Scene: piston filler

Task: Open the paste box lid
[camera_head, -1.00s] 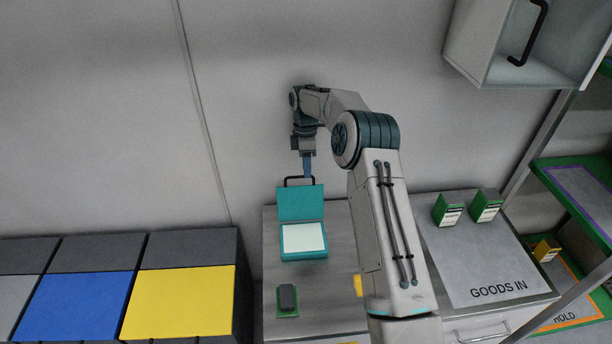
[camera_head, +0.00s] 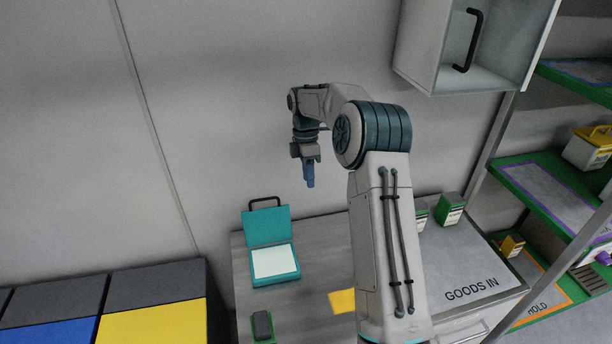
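The teal paste box (camera_head: 275,265) stands on the grey worktop. Its lid (camera_head: 266,226) is raised, leaning back upright with a black handle (camera_head: 265,201) at its top edge. The pale inside of the box shows. My gripper (camera_head: 310,183) hangs in the air to the right of the lid and above it, apart from the handle. Its blue fingers point down and overlap in this view, so I cannot tell how far apart they are. I see nothing held between them.
A dark block on a green base (camera_head: 262,325) and a yellow item (camera_head: 343,301) lie on the worktop (camera_head: 310,250). Green boxes (camera_head: 450,208) stand on the GOODS IN surface (camera_head: 480,270) at right. An open wall cabinet (camera_head: 430,50) hangs at upper right. Yellow and blue bins stand at lower left.

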